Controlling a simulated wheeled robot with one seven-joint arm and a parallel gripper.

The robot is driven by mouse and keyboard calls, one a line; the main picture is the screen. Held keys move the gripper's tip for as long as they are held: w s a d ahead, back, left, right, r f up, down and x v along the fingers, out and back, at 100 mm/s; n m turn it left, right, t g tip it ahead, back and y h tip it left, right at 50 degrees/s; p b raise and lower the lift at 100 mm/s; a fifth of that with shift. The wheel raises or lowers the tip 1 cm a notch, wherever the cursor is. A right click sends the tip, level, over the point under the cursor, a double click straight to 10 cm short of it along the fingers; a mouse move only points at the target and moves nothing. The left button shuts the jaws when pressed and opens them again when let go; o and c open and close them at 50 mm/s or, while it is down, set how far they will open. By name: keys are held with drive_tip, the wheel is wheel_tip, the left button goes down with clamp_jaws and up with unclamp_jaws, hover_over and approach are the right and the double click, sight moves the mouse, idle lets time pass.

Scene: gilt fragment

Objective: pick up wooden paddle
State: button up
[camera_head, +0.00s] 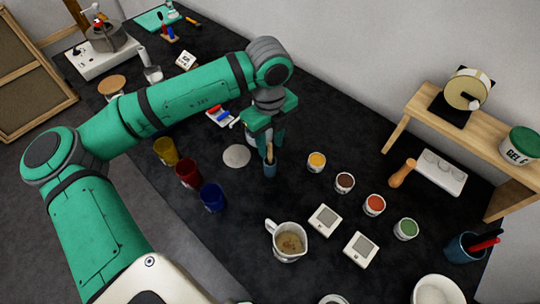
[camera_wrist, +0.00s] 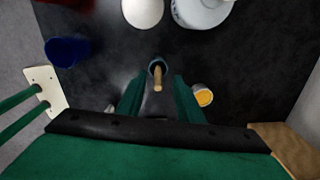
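The wooden paddle (camera_head: 269,153) looks like a thin, light-brown stick standing in a small blue-grey cup (camera_head: 270,170) near the middle of the dark table. In the wrist view, the paddle (camera_wrist: 157,79) rises from the round cup (camera_wrist: 153,65), ahead of my gripper and between the lines of its fingers. My gripper (camera_head: 266,140) points down over the cup, its fingers around the paddle's upper part in the head view. In the wrist view, my gripper (camera_wrist: 158,98) has its two green fingers apart, with a gap on both sides of the paddle. The paddle's lower end is hidden in the cup.
Yellow (camera_head: 166,151), red (camera_head: 188,173) and blue (camera_head: 212,197) cups stand to the left. Several small paint pots, including a yellow one (camera_head: 317,161), stand to the right. A white jug (camera_head: 288,241) is in front. A wooden shelf (camera_head: 440,112) stands at the back right.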

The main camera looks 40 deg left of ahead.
sight(270, 164)
wheel_tip(270, 164, down, 5)
drive_tip(key=shift+s+r, duration=0.1)
drive_tip(key=shift+s, duration=0.05)
clamp_jaws()
